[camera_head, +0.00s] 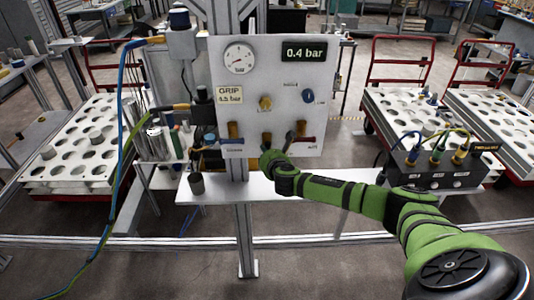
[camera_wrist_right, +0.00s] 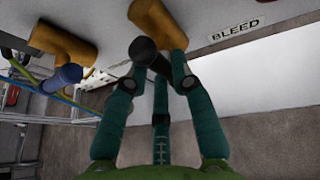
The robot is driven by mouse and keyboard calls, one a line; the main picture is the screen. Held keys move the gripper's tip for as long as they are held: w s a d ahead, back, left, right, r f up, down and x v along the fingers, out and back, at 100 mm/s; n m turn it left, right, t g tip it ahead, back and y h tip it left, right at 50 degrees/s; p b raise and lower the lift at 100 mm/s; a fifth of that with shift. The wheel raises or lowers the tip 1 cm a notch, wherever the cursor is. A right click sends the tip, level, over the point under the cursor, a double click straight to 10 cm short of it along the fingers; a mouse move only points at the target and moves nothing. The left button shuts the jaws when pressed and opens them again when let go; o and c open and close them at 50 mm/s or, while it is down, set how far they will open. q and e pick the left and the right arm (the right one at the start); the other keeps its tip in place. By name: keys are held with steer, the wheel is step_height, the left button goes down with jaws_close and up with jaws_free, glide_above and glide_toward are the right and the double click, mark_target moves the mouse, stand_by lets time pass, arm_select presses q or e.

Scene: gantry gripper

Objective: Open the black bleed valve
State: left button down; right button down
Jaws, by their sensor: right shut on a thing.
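The black bleed valve handle (camera_wrist_right: 143,48) shows in the right wrist view, in front of a brass valve body (camera_wrist_right: 158,20) beside a label reading BLEED. My right gripper (camera_wrist_right: 151,62) has its teal fingers around this handle and is shut on it. In the head view, my right gripper (camera_head: 268,157) is at the lower middle of the white panel (camera_head: 225,115), and it hides most of the handle there. The panel display (camera_head: 304,52) reads 0.4 bar. My left gripper is not in view.
A blue-handled valve (camera_head: 207,146) is left of my gripper, and a red-handled valve (camera_head: 303,138) is close on its right. A white shelf (camera_head: 330,188) lies below. A dark cup (camera_head: 196,183) stands at its left end. Hoses hang at the left.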

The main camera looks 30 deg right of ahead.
steer(key=shift+n, duration=0.4)
steer(key=c, duration=1)
jaws_free()
steer(key=shift+c, duration=0.2)
steer(key=v, duration=1.2)
steer(key=shift+w+a, duration=0.1)
